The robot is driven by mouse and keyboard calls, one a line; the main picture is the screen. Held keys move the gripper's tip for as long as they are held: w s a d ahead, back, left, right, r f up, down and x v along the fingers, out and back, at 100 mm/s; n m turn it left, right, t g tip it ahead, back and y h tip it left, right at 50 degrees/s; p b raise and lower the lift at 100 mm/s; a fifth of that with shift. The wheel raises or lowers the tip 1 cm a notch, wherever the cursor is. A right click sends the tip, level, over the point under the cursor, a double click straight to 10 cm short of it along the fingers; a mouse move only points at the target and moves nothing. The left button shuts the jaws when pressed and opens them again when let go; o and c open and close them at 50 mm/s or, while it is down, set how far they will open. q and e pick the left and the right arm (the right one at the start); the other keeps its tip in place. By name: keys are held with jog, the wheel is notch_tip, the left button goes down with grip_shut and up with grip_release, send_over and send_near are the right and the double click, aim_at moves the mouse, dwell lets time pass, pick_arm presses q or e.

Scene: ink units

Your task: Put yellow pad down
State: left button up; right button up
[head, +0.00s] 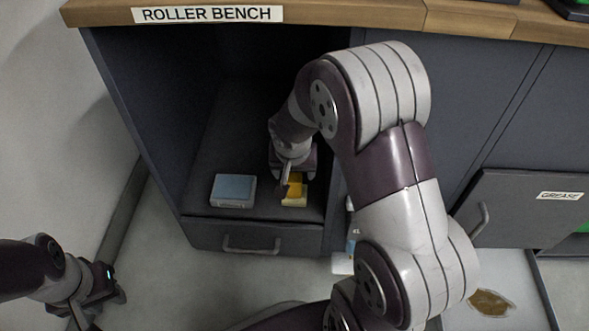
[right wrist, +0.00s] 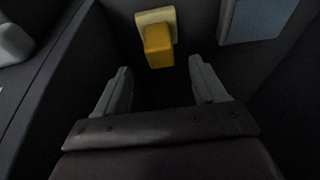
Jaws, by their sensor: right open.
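The yellow pad (head: 296,201) lies on the floor of the open compartment under the roller bench, near its front edge. In the right wrist view the yellow pad (right wrist: 158,46) shows a pale base and a darker yellow block on it. My right gripper (right wrist: 160,72) is open, with the pad just beyond its fingertips and clear of both fingers. In the head view my right gripper (head: 290,184) reaches into the compartment and partly covers the pad. My left gripper (head: 108,290) is at the lower left, away from the bench; its jaws are unclear.
A blue-grey pad (head: 233,189) lies left of the yellow pad, and shows at the wrist view's upper right (right wrist: 258,18). A drawer with a handle (head: 251,245) is below the compartment. A "GREASE" panel (head: 520,208) and a brown floor stain (head: 491,303) are at right.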

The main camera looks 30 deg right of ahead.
jog(key=s+a+r+n+y, duration=0.1)
jog(key=s+a+r+n, duration=0.1)
jog(key=s, duration=0.4)
jog(key=s+a+r+n+g+p, duration=0.1)
jog(key=s+a+r+n, duration=0.2)
jog(key=s+a+n, duration=0.1)
jog(key=shift+s+a+n+y, duration=0.3)
jog(key=shift+s+a+y, duration=0.15)
jog(key=shift+s, duration=0.55)
